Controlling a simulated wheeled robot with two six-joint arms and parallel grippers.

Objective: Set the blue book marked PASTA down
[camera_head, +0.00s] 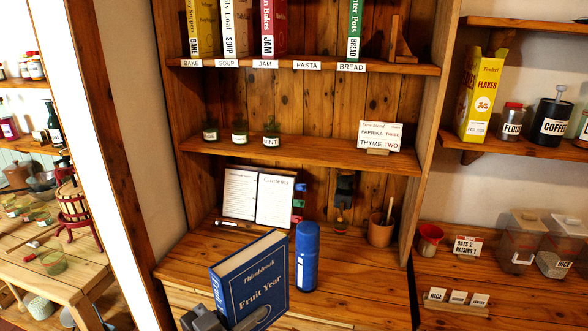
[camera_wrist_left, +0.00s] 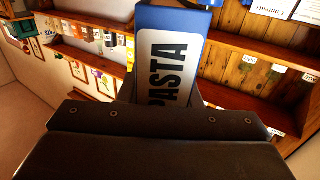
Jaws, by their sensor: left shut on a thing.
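The blue book (camera_head: 253,272) shows its cover, titled Fruit Year, in the head view. It stands upright and slightly tilted in front of the lower counter. Its spine carries a white label reading PASTA, seen close up in the left wrist view (camera_wrist_left: 168,68). My left gripper (camera_head: 232,322) is shut on the lower part of the book, at the bottom edge of the head view. The book's bottom is hidden, so I cannot tell whether it touches the counter. On the upper shelf, the PASTA label (camera_head: 307,65) marks an empty gap between books. My right gripper is not in view.
A blue cylinder (camera_head: 307,255) stands on the counter just right of the book. An open recipe book (camera_head: 258,197) stands behind. The JAM book (camera_head: 268,30) and green BREAD book (camera_head: 354,30) flank the gap. A wooden bookend (camera_head: 400,42) stands further right.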

